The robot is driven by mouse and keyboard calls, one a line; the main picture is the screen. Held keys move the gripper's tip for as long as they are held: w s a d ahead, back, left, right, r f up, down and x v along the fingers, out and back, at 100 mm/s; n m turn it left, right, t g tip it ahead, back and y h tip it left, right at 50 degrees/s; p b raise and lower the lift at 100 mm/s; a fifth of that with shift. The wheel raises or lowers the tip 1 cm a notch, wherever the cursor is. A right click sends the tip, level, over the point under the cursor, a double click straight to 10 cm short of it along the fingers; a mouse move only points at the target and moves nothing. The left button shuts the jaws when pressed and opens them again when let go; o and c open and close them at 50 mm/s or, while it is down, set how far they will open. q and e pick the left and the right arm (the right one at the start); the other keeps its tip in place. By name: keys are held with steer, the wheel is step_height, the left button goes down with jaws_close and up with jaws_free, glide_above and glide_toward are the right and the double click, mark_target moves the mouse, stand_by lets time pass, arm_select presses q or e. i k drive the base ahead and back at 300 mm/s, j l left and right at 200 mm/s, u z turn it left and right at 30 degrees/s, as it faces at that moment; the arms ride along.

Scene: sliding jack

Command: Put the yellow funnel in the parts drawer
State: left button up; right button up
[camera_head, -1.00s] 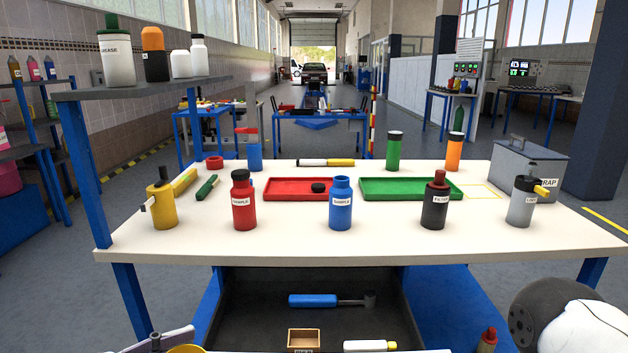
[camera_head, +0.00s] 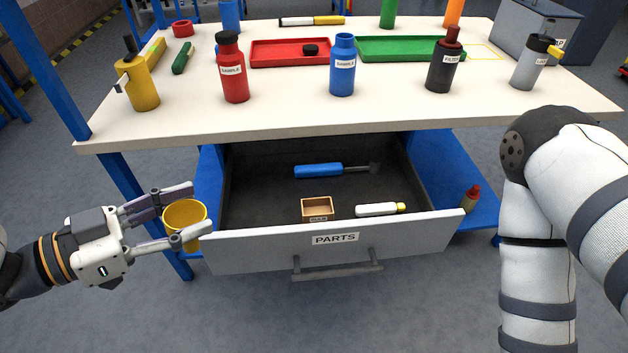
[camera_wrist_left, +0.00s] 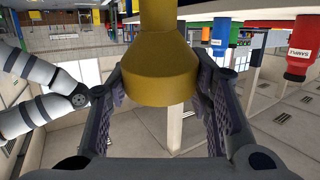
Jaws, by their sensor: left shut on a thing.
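My left gripper (camera_head: 192,211) is shut on the yellow funnel (camera_head: 180,216) and holds it in the air, just left of the parts drawer's front corner. In the left wrist view the funnel (camera_wrist_left: 160,75) sits between the two fingers. The parts drawer (camera_head: 253,253) is pulled out under the workbench, with a grey front labelled PARTS and a dark interior. My right arm shows at the right, but its gripper is out of view.
The drawer holds a blue-handled tool (camera_head: 318,171), a small wooden box (camera_head: 317,208) and a white tube with a yellow cap (camera_head: 377,210). Its left front floor looks clear. The workbench top (camera_head: 290,118) is above the drawer's back. A red-topped bottle (camera_head: 470,199) stands on the blue shelf at right.

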mark_target(250, 200)
steer(key=i+j+z, duration=0.15)
steer(key=j, duration=0.25)
steer(key=i+j+z, duration=0.15)
steer(key=j, duration=0.3)
steer(key=i+j+z, duration=0.2)
steer(key=j, duration=0.2)
steer(key=k, duration=0.1)
